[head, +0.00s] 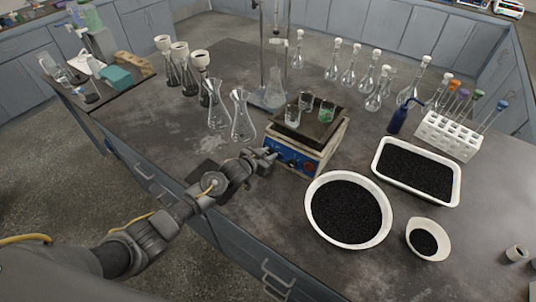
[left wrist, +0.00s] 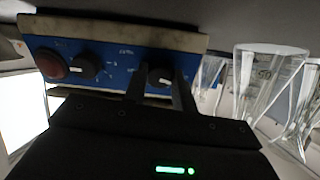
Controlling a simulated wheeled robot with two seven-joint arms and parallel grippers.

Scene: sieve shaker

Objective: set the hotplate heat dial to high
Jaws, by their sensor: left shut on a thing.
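The hotplate (head: 325,148) stands on the bench with its blue control panel (left wrist: 110,68) facing my left arm. The panel carries a red round button (left wrist: 51,66), a black dial (left wrist: 83,67) beside it, and a second black dial (left wrist: 160,74) at the other end. Both dials have a white pointer mark; the lettering is too small to read. My left gripper (head: 269,154) is at the panel's left end in the head view. In the left wrist view its fingers (left wrist: 158,88) are shut on the second dial, partly hiding it. My right gripper is out of view.
Small beakers (head: 292,115) stand on the hotplate's dark top. Two empty flasks (head: 242,118) stand close left of it. A round bowl of black grains (head: 312,207) sits close to its right front, with a white tray (head: 378,165) beyond.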

